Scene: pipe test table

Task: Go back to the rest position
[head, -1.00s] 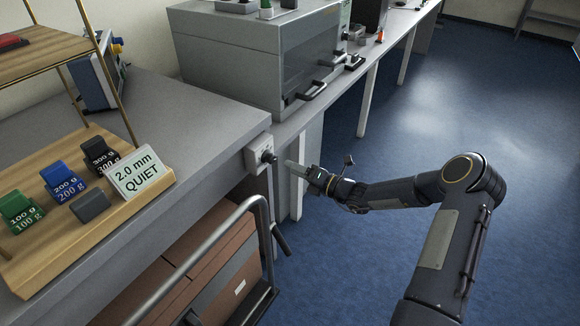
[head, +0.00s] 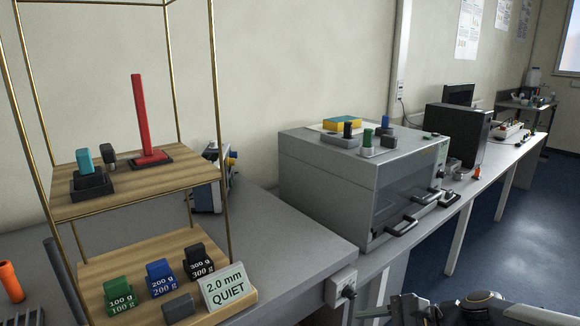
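My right gripper (head: 402,309) shows at the bottom edge, in front of the bench's front edge. Part of its dark arm (head: 490,306) shows to the right of it. Both are cut off by the picture's edge, so I cannot tell whether the fingers are open or shut. No object is visible in the gripper. My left gripper and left arm are not in view.
A wooden rack (head: 120,190) with a red upright post (head: 140,115) and labelled weights (head: 162,277) stands at left. A sign (head: 226,287) reads "2.0 mm QUIET". A grey cabinet (head: 320,175) stands on the bench (head: 270,225). Blue floor (head: 500,255) is open at right.

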